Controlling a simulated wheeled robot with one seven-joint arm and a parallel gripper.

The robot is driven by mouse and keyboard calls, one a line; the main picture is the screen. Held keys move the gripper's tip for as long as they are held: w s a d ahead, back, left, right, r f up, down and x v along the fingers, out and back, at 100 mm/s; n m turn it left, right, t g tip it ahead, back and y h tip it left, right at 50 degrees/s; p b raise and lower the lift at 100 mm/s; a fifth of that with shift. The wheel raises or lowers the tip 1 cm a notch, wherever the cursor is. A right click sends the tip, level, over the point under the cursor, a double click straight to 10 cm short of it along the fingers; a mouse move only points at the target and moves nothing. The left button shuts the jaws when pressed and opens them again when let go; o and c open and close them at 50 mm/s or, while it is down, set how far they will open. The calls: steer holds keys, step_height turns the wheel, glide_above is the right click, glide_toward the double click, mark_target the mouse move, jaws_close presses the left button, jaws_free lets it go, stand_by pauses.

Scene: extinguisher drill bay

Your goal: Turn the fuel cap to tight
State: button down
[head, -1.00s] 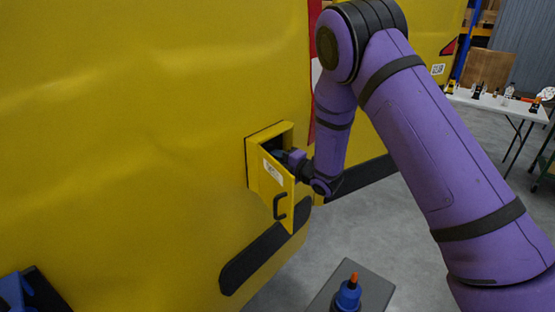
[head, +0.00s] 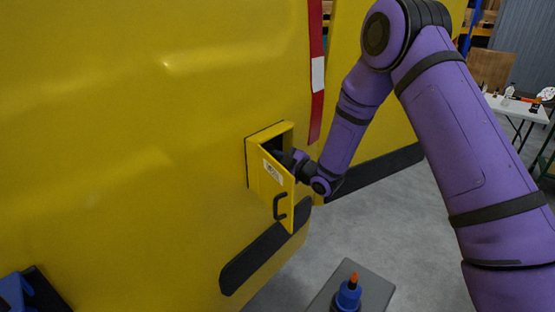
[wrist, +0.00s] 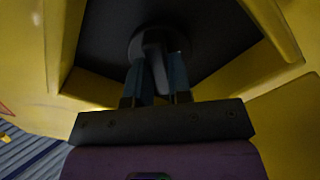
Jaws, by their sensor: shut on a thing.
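The fuel cap (wrist: 148,38) is a dark grey round disc with a raised grip bar, set against the dark back of a yellow recess in the wrist view. My gripper (wrist: 160,72) is shut on the cap's grip bar, one bluish finger on each side. In the head view my gripper (head: 281,157) reaches into the open yellow box, and the cap is hidden there. The cap's markings, if any, are too dark to read.
The yellow box door (head: 270,195), with a label and black handle (head: 280,207), stands open close beside my wrist. A blue bottle with an orange tip (head: 348,293) stands on a grey surface (head: 376,289) below. A white table (head: 520,108) is far right.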

steer(key=m, duration=0.4)
steer(key=shift+m, duration=0.4)
steer(key=m, duration=0.4)
steer(key=shift+f+m, duration=0.1)
steer(key=shift+m, duration=0.2)
steer(key=c, duration=1)
jaws_free()
steer(key=shift+c, duration=0.2)
steer(key=v, duration=1.1)
